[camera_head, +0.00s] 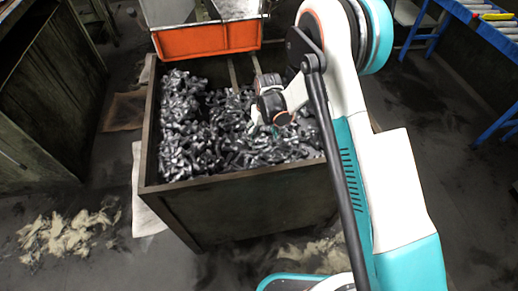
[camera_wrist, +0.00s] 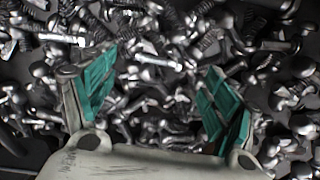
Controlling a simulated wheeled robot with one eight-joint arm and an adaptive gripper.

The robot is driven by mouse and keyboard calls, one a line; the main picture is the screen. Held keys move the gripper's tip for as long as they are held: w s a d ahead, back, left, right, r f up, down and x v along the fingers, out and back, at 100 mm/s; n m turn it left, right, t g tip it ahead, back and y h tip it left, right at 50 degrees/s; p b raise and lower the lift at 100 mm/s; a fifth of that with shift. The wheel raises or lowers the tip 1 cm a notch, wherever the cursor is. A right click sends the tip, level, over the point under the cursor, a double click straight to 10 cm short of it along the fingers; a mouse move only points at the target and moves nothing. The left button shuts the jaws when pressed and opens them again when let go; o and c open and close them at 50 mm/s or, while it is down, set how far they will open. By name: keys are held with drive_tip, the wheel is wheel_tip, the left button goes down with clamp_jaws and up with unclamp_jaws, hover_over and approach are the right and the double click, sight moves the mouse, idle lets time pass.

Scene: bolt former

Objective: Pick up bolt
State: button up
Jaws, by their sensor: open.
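Many loose metal bolts (camera_head: 190,140) lie jumbled in a large dark open-topped bin (camera_head: 240,205) in the head view. In the wrist view the bolts (camera_wrist: 155,75) fill nearly the whole picture, with round heads and threaded shanks at all angles. My gripper (camera_wrist: 155,105) has its two teal-padded fingers spread wide apart, with bolts visible between and beyond them. Nothing is held between the pads. In the head view my gripper (camera_head: 276,130) is over the bin, low near the pile. My arm hides the right part of the bin. I cannot tell whether the fingertips touch any bolt.
An orange container (camera_head: 205,40) hangs over the bin's back edge. The bin's walls rise around the pile. A wooden cabinet (camera_head: 50,100) stands at left, and a blue-framed rack (camera_head: 480,25) stands at upper right. Pale debris (camera_head: 68,234) lies on the floor at left.

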sight(261, 145)
drive_tip(key=shift+w+a+f+b, duration=0.15)
drive_tip(key=shift+f+b, duration=0.35)
drive_tip(key=shift+f, duration=0.5)
drive_tip(key=shift+w+a+f+b, duration=0.15)
drive_tip(key=shift+f+b, duration=0.35)
drive_tip(key=shift+f, duration=0.55)
drive_tip(key=shift+w+a+f+b, duration=0.15)
drive_tip(key=shift+f+b, duration=0.35)
drive_tip(key=shift+f, duration=0.5)
drive_tip(key=shift+r, duration=0.1)
drive_tip(key=c, duration=1.3)
